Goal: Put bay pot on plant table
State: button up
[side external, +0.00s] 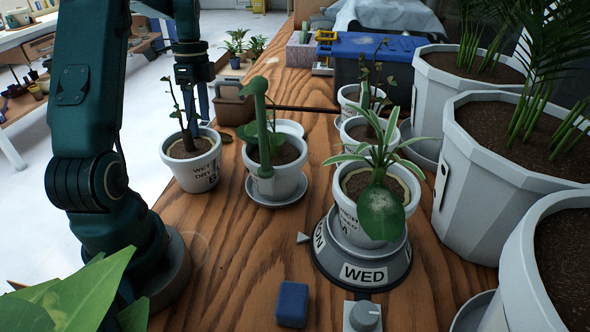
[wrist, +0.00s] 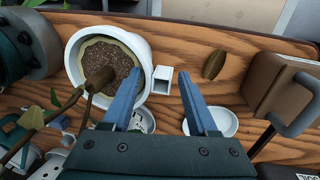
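A white pot lettered with a B (side external: 202,172), perhaps the bay pot, stands upright on the wooden table (side external: 235,255) at left, with a thin, sparse-leaved stem. It also shows in the wrist view (wrist: 143,58). My gripper (side external: 200,112) is just behind this pot in the side view. In the wrist view my gripper (wrist: 160,77) has its two blue fingers well apart and nothing held between them. The left finger overlaps the pot's rim; contact cannot be told. A round stand marked WED (side external: 362,273) holds another white pot (side external: 368,217) with striped leaves.
A potted plant on a saucer (side external: 277,200) stands right of the B pot, close by. Large grey planters (side external: 480,150) line the right side. A brown handled container (side external: 234,105) stands behind. A blue block (side external: 292,303) lies in front.

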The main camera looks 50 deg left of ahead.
dwell(0.3)
jog(key=shift+w+a+r, duration=0.1)
jog(key=shift+w+r, duration=0.05)
jog(key=shift+r, duration=1.1)
jog(key=shift+w+a+r, duration=0.15)
jog(key=shift+r, duration=1.15)
jog(key=shift+w+a+r, duration=0.1)
jog(key=shift+w+r, duration=0.05)
jog(key=shift+r, duration=1.1)
jog(key=s+d+n+t, duration=0.2)
jog(key=d+n, duration=0.1)
jog(key=d, duration=0.6)
jog(key=s+d+n+t, duration=0.2)
jog(key=d+n, duration=0.1)
jog(key=d, duration=0.6)
jog(key=s+d+n+t+y, duration=0.1)
jog(key=s+d+n+t, duration=0.1)
jog(key=d, duration=0.6)
jog(key=shift+d+n+t, duration=0.4)
jog(key=shift+n, duration=0.1)
